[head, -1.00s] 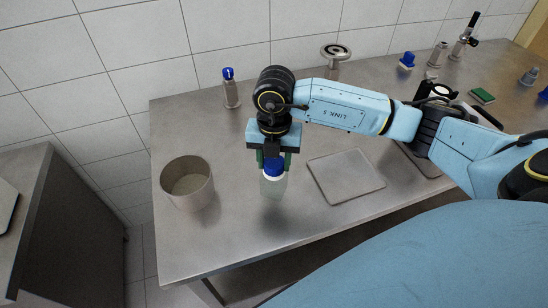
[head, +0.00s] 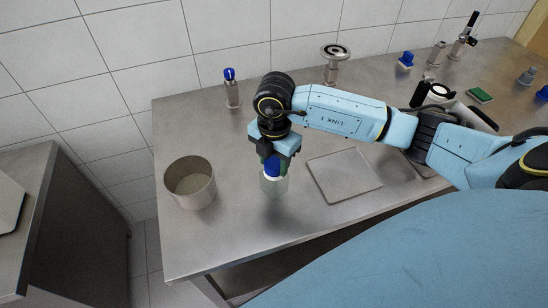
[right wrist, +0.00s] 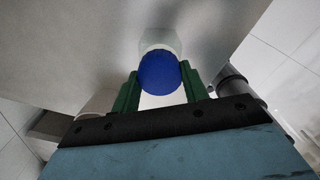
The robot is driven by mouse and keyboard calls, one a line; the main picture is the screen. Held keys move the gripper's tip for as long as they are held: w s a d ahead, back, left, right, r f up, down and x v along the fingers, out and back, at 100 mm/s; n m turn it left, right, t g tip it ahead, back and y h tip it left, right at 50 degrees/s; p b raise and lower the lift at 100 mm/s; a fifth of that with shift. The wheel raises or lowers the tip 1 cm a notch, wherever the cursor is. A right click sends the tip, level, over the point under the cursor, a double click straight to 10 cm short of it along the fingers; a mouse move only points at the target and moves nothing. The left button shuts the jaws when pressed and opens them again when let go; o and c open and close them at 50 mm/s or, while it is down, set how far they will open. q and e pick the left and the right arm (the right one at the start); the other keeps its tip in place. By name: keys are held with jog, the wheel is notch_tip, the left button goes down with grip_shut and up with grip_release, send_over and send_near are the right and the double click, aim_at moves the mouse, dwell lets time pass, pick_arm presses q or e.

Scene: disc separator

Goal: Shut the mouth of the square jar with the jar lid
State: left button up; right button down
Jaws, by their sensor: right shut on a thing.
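The square jar (head: 273,186) is a pale, translucent container standing upright on the steel table. The blue jar lid (head: 271,168) is at its mouth; whether it is fully seated I cannot tell. My right gripper (head: 273,164) comes from above, its green fingers shut on the sides of the lid. In the right wrist view the lid (right wrist: 160,73) sits between the two green fingers (right wrist: 162,85), with part of the pale jar (right wrist: 160,38) showing beyond it. My left gripper is not in view.
A round beige pot (head: 190,165) stands left of the jar and a flat square plate (head: 345,176) lies to its right. A blue-topped post (head: 232,92) and a round-topped stand (head: 333,62) are behind. Bare table (head: 225,240) lies in front.

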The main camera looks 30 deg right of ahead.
jog(key=shift+r+m+p, duration=0.15)
jog(key=shift+m+p, duration=0.7)
jog(key=shift+m, duration=0.75)
jog(key=c, duration=0.7)
grip_release()
notch_tip(320, 180, up, 13)
jog(key=shift+r, duration=0.1)
